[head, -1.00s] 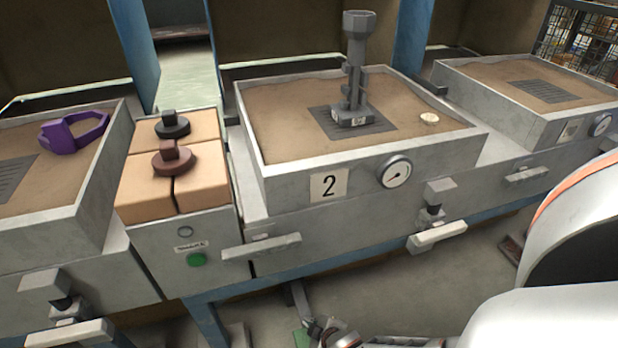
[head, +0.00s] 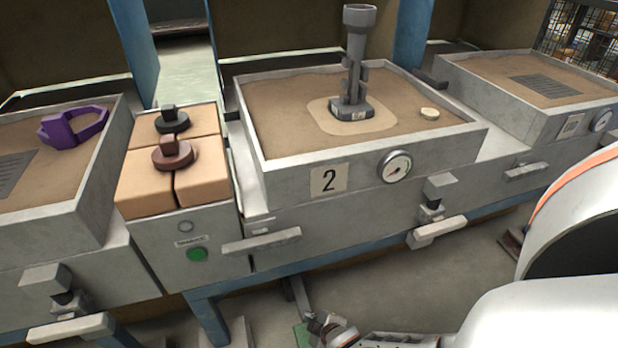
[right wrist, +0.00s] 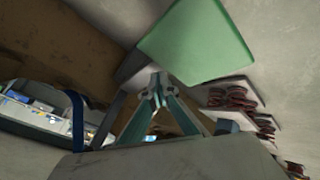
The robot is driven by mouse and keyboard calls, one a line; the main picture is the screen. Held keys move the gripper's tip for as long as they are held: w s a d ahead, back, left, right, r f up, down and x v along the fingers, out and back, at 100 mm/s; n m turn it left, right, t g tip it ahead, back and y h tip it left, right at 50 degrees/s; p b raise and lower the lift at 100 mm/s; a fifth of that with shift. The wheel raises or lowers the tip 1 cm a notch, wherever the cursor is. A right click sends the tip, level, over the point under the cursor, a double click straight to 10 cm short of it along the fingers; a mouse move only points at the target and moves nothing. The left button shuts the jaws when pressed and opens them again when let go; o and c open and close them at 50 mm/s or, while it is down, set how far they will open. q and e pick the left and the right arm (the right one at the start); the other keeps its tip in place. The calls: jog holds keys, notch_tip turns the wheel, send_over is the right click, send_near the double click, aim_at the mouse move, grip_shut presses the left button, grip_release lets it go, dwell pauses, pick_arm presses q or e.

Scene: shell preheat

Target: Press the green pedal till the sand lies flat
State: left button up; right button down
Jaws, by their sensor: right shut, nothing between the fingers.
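Box 2 (head: 285,172) stands in the middle of the head view, filled with brown sand (head: 285,110). A lighter, smooth-edged sand patch surrounds the foot of a grey metal part (head: 355,72) standing upright in it. A pale disc (head: 429,114) lies on the sand at right. The green pedal (head: 301,336) shows at the bottom edge, partly hidden by my right gripper (head: 318,326). The right gripper is shut and empty, low by the pedal; I cannot tell whether they touch. In the right wrist view the green plate (right wrist: 197,42) is close beside the fingertips (right wrist: 157,92). My left gripper is not in view.
A gauge (head: 397,166) and a white handle (head: 436,231) are on the front of box 2. A green button (head: 197,254) is on the unit with tan blocks (head: 203,183). A purple part (head: 76,126) lies in the left sand box. A blue frame leg (head: 208,322) stands left of the pedal.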

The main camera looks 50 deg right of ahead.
jog(key=shift+s+a+f, duration=0.1)
jog(key=shift+s+f, duration=0.25)
jog(key=shift+f, duration=0.2)
dwell(0.4)
jog(key=shift+w+r+p, duration=0.2)
jog(key=shift+r+p, duration=0.45)
jog(key=shift+r, duration=0.2)
jog(key=shift+w+r+p, duration=0.2)
jog(key=shift+r+p, duration=0.45)
jog(key=shift+r, duration=0.15)
jog(key=shift+r+p, duration=1.15)
jog(key=shift+r, duration=0.2)
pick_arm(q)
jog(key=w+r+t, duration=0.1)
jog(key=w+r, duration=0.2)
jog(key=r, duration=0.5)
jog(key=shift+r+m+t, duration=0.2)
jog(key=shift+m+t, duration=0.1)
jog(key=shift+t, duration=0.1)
pick_arm(e)
jog(key=shift+s, duration=0.1)
